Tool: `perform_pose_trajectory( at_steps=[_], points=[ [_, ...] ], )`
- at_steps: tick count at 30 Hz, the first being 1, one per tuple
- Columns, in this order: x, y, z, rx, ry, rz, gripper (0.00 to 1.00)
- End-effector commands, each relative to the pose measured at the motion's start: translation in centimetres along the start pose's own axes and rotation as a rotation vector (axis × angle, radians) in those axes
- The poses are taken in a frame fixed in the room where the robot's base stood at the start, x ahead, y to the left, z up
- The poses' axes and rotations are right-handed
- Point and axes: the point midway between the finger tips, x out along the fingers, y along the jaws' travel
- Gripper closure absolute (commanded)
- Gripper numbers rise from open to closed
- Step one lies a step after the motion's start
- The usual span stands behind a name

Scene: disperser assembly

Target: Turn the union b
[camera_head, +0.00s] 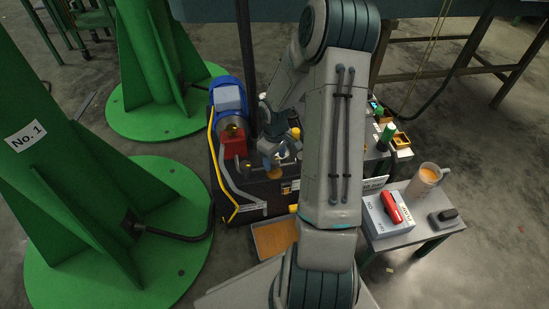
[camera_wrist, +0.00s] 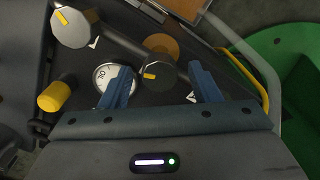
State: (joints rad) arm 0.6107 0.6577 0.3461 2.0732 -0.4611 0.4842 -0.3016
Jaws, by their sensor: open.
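In the wrist view, my gripper (camera_wrist: 155,73) has its two blue fingers apart, with nothing clamped. A dark round knob (camera_wrist: 157,66) with a yellow mark lies between the fingers, near the fingertips. A grey round knob (camera_wrist: 72,28) with a yellow mark sits at the upper left. No readable label shows which part is union b. In the head view, my gripper (camera_head: 279,152) is over the dark machine (camera_head: 262,203), beside its red block (camera_head: 233,141). My arm hides part of the machine.
An oil gauge (camera_wrist: 104,73) and a yellow cylinder (camera_wrist: 54,96) lie left of the dark knob. A blue motor (camera_head: 229,97) and yellow hose (camera_head: 221,172) are at the machine's left.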

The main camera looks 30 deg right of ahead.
Motion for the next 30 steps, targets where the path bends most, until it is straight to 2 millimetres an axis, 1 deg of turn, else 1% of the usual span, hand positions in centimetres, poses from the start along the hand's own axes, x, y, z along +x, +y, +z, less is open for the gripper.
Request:
perform_pose_trajectory(
  at_steps=[1, 2, 3, 6, 14, 19, 23, 30],
  points=[
    [-0.02, 0.01, 0.0, 0.0, 0.0, 0.0, 0.44],
    [-0.02, 0.01, 0.0, 0.0, 0.0, 0.0, 0.52],
    [-0.03, 0.01, 0.0, 0.0, 0.0, 0.0, 0.63],
    [-0.03, 0.0, 0.0, 0.0, 0.0, 0.0, 0.89],
    [-0.06, -0.04, -0.01, 0.013, 0.0, 0.0, 0.88],
    [-0.1, -0.08, -0.03, 0.068, -0.001, 0.001, 0.88],
    [-0.14, -0.12, -0.05, 0.147, 0.0, 0.001, 0.88],
    [-0.16, -0.21, -0.07, 0.353, -0.001, 0.001, 0.88]
  ],
)
